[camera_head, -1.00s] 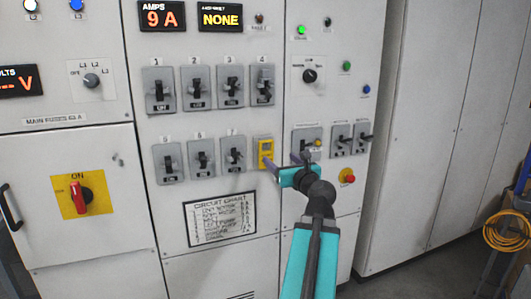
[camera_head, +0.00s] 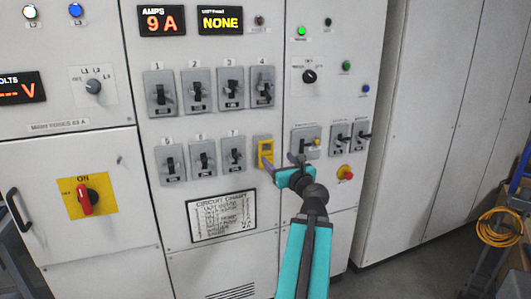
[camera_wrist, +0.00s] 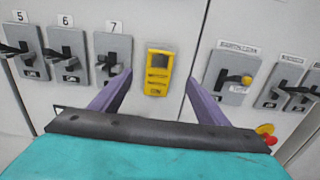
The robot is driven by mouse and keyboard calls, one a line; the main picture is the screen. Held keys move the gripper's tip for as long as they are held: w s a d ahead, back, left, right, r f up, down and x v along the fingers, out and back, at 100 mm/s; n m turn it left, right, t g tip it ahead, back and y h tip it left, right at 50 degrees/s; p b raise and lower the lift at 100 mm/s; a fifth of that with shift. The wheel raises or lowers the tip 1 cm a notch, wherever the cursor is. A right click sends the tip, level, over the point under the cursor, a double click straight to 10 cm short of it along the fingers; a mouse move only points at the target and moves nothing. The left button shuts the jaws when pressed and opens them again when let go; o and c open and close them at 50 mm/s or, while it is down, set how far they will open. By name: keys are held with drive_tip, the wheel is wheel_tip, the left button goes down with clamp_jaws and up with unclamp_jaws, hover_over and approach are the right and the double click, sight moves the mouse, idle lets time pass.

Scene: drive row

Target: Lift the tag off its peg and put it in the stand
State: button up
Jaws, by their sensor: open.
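A yellow piece with a dark window (camera_head: 265,148) is on the cabinet front, right of breaker 7. It looks like the tag, but I cannot make out its peg. In the wrist view the yellow piece (camera_wrist: 157,72) shows upright between my fingers, with no contact visible. My gripper (camera_head: 278,162) is open and points at the cabinet just in front of it. In the wrist view my gripper (camera_wrist: 159,77) has one purple finger on each side of the piece. I cannot pick out the stand in these views.
Breaker 7 (camera_wrist: 113,57) is close on the left. A labelled switch with a yellow part (camera_wrist: 229,78) is close on the right. A red button on yellow (camera_head: 345,172) is lower right. A framed circuit chart (camera_head: 221,215) is below.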

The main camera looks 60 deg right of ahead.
sight(268, 149)
drive_tip(key=shift+p+x, duration=1.25)
drive_tip(key=shift+p, duration=3.15)
drive_tip(key=x, duration=0.3)
drive_tip(key=shift+s, duration=0.1)
drive_tip(key=shift+p+x, duration=0.65)
drive_tip(key=shift+x, duration=2)
drive_tip(key=shift+r, duration=0.1)
drive_tip(key=c, duration=1.1)
drive_tip(key=shift+r+p, duration=0.2)
drive_tip(key=shift+p, duration=0.25)
drive_tip(key=shift+c, duration=0.2)
